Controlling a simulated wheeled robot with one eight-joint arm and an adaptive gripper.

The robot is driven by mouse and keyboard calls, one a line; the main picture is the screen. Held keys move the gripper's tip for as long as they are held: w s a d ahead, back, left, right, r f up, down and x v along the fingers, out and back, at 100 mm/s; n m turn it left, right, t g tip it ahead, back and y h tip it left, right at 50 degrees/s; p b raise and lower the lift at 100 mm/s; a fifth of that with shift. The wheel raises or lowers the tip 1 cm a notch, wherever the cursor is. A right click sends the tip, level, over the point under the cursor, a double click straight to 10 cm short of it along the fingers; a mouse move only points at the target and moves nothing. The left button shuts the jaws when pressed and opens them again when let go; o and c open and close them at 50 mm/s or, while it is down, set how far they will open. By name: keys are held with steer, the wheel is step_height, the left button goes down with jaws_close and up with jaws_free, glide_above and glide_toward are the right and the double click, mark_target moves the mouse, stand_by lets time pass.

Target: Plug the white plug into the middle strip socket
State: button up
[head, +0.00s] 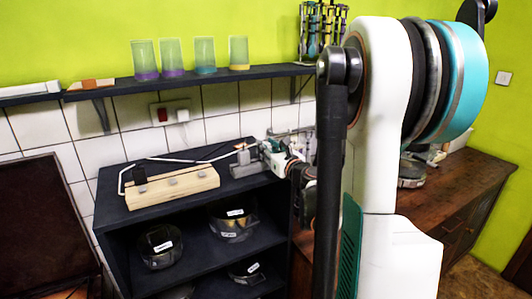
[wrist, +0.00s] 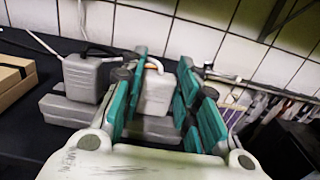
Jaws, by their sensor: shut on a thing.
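The grey socket strip (wrist: 62,113) lies on top of the black shelf unit, and it also shows in the head view (head: 246,170). My gripper (wrist: 160,85) has its green-padded fingers on both sides of a pale plug (wrist: 154,92) with a white cable end, and is shut on it. The plug is over or against the strip. Its lower end and the socket under it are hidden, so I cannot tell whether it is seated. A grey plug (wrist: 85,77) with a black cable stands on the strip to the left. In the head view my gripper (head: 268,158) is at the strip's right end.
A wooden block (head: 172,187) with several grey round parts lies left of the strip; its edge shows in the wrist view (wrist: 14,82). A white cable (head: 165,159) runs behind it. The tiled wall (head: 225,98) is close behind. Pots (head: 160,246) stand on lower shelves.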

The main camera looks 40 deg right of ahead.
steer(key=shift+r, duration=0.1)
step_height(320, 180, up, 20)
steer(key=p, duration=0.3)
steer(key=shift+w, duration=0.15)
stand_by(0.5)
